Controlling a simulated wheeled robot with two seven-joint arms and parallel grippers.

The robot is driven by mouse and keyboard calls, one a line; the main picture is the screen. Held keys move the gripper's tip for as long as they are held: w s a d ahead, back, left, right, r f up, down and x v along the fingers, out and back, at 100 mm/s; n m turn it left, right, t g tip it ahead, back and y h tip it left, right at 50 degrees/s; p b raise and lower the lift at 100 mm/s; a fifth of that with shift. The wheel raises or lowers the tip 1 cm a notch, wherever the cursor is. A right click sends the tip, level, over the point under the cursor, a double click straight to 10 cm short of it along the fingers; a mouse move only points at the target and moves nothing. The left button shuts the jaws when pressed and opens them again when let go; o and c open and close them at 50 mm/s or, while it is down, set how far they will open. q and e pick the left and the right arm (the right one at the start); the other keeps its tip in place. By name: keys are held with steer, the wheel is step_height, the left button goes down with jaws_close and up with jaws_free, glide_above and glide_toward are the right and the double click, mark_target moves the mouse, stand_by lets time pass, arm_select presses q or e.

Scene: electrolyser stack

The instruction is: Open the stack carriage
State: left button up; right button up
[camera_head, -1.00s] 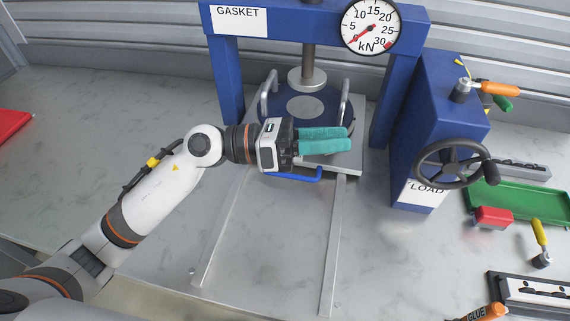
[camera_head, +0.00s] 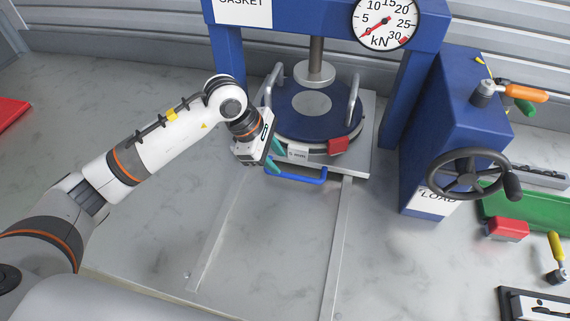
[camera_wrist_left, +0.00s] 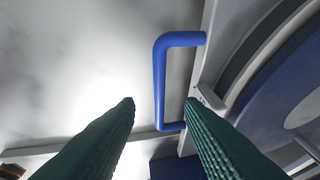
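The stack carriage (camera_head: 358,157) is a pale plate under the blue press, carrying a round stack with a dark blue top (camera_head: 338,118) and two upright silver handles. A blue pull handle (camera_head: 300,180) sticks out of its front edge. My left gripper (camera_head: 274,157) points down at the handle's left end. In the left wrist view the gripper (camera_wrist_left: 160,106) is open, and the blue handle (camera_wrist_left: 159,85) shows in the gap between its teal fingers. I cannot tell whether a finger touches it. My right gripper is out of view.
Two pale rails (camera_head: 337,240) run forward over the clear grey table. A blue press frame (camera_head: 226,55) with a force dial (camera_head: 386,22) stands over the stack. A blue load column with a handwheel (camera_head: 468,174) stands at the right, beside a green tray (camera_head: 500,212).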

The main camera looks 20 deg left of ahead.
mark_target(288, 174)
arm_select(q)
steer(key=p+x, duration=0.1)
steer(key=x, duration=0.4)
steer(key=shift+d+f, duration=0.15)
steer(key=shift+f, duration=0.25)
jaws_close()
